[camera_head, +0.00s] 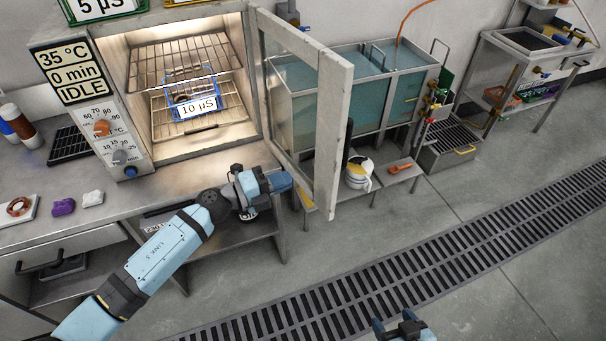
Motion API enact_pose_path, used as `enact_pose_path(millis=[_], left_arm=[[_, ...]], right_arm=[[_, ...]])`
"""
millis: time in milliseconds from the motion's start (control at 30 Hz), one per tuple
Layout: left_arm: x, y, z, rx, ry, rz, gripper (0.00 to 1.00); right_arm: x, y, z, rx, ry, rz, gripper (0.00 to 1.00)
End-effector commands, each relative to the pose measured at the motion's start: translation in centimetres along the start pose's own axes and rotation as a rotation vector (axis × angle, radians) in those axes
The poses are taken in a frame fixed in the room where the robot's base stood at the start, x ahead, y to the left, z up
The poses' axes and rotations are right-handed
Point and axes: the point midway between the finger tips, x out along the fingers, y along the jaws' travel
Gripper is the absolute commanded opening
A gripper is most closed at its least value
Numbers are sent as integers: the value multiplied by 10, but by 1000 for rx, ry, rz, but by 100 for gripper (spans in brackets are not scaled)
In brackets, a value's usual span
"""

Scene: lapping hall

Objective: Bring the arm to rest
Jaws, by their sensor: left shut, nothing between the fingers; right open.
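My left arm comes in from the lower left and reaches over the front of the bench. Its gripper (283,181) is beside the lower part of the open glass door (331,135), and I cannot tell whether they touch. The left gripper is shut and empty, its fingertips hard to make out. My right gripper (398,327) shows at the bottom edge, open and empty over the floor, with its arm out of frame.
The lit oven (186,146) stands open, with a blue basket (192,92) labelled 10 µS on its racks. Its display (69,75) reads 35 °C, 0 min, IDLE. Tanks (350,85) and a white container (358,172) stand behind the door. The floor beside the grating (400,275) is clear.

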Motion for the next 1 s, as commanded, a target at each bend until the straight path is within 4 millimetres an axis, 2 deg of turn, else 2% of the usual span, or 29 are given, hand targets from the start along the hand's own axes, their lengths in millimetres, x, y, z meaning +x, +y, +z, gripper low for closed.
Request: enact_pose_path(millis=[100,233,633,767,833,1000], left_arm=[[-23,2,-3,1,-1,1,0],[-38,1,-5,1,-1,1,0],[-46,0,-10,-39,-23,-22,0],[-56,4,-23,-224,-135,-112,0],[-69,10,-31,-386,-242,-174,0],[-120,50,-55,-845,-559,-271,0]], right_arm=[[5,1,0,-2,8,0,69],[8,3,-2,-5,16,3,69],[5,4,1,-5,10,4,69],[3,4,-2,-5,9,5,69],[1,5,-4,-6,9,6,69],[-3,6,-10,-7,9,9,69]])
